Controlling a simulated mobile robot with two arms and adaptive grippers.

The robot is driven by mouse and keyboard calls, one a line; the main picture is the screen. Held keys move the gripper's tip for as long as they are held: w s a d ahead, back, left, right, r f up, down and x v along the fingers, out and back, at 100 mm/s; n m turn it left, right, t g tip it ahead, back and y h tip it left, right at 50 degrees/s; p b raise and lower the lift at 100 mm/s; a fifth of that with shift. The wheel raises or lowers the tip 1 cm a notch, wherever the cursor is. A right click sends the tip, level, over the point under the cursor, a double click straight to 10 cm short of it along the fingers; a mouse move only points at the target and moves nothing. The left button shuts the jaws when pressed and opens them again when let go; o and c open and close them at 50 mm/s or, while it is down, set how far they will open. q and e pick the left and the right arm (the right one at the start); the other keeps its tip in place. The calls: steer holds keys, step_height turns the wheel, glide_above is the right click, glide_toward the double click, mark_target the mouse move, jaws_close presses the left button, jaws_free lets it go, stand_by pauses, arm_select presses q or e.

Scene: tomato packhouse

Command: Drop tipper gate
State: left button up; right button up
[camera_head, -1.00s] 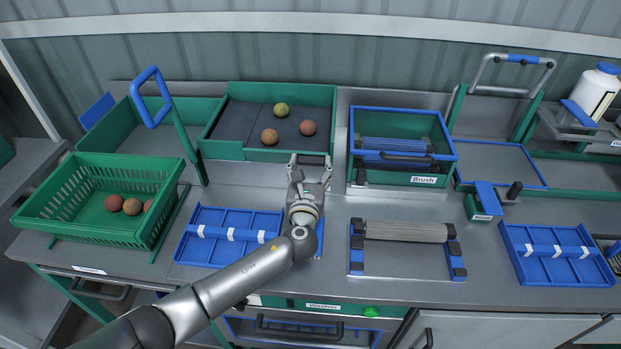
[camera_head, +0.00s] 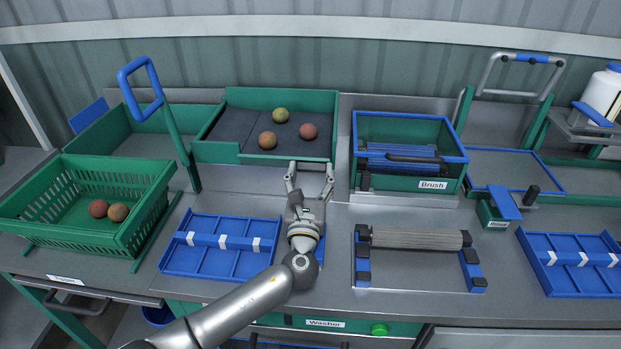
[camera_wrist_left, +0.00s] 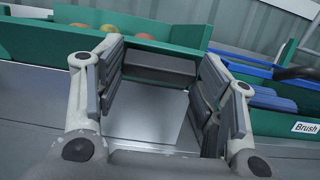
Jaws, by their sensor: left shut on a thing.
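The green tipper tray (camera_head: 215,151) stands at the back centre, with a dark sloped floor and three tomatoes (camera_head: 281,115) on it. Its low green front wall, which looks like the gate (camera_head: 265,159), faces me. My left gripper (camera_head: 310,168) is in front of the right part of this wall. In the left wrist view its fingers (camera_wrist_left: 163,82) are well apart, with a dark grey bar (camera_wrist_left: 160,66) spanning between the pads against the green wall. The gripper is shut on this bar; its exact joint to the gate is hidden. My right gripper is not in view.
A green basket (camera_head: 155,212) with tomatoes stands at left, beside a blue-handled lever (camera_head: 140,90). A blue divided tray (camera_head: 205,268) lies left of my arm. The Brush box (camera_head: 410,184) and a roller (camera_head: 420,238) are at right. Bare steel lies between them.

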arm_select(q)
steer(key=o, duration=1)
steer(key=r+v, duration=0.3)
steer(key=v, duration=1.1)
steer(key=shift+s+f, duration=0.3)
steer(key=shift+s, duration=0.4)
